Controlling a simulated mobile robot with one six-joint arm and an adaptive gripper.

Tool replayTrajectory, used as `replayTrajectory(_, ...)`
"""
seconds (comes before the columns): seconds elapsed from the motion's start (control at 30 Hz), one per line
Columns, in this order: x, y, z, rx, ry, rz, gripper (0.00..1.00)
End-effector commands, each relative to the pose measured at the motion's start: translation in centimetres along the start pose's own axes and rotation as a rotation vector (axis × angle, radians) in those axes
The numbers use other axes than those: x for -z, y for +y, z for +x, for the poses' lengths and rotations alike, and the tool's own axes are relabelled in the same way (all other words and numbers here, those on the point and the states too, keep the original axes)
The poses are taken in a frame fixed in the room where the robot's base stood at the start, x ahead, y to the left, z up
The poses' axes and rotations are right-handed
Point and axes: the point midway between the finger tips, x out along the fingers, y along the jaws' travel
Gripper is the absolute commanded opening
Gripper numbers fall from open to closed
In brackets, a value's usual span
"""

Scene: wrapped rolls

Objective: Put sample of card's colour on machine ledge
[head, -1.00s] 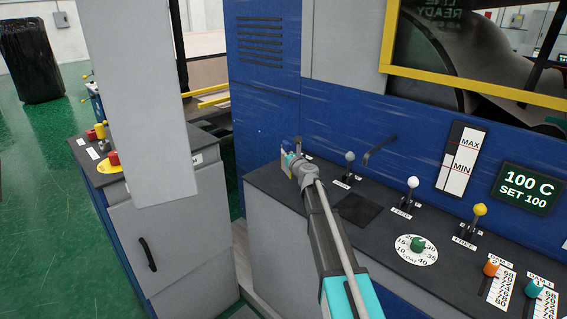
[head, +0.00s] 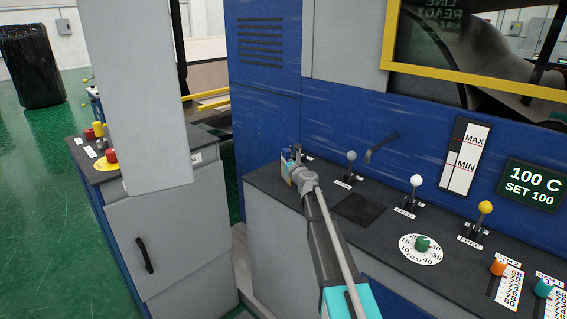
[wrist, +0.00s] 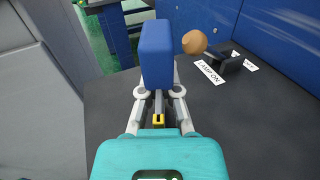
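My gripper (wrist: 157,100) is shut on a blue block (wrist: 156,52) in the wrist view, with its fingers at the block's near end. In the head view my gripper (head: 293,170) is over the left end of the machine's dark ledge (head: 270,182), with a small part of the blue block (head: 284,160) showing beyond it. I cannot tell whether the block touches the ledge. The ledge also fills the wrist view (wrist: 240,130). I cannot make out a colour card in either view.
A lever with an orange-brown ball (wrist: 194,42) stands right of the block by a "LAMP ON" label (wrist: 209,73). Several levers and a round dial (head: 421,248) line the ledge to the right. A grey cabinet (head: 175,235) stands left across a gap.

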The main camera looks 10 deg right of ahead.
Motion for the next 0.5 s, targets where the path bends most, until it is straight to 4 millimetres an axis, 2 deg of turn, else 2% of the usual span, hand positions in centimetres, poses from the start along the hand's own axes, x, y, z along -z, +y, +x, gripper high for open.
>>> replayTrajectory(0.27, 0.32, -0.05, -0.01, 0.000, 0.000, 0.000, 0.00)
replayTrajectory(0.5, 0.23, -0.07, -0.02, 0.001, 0.000, 0.000, 0.43)
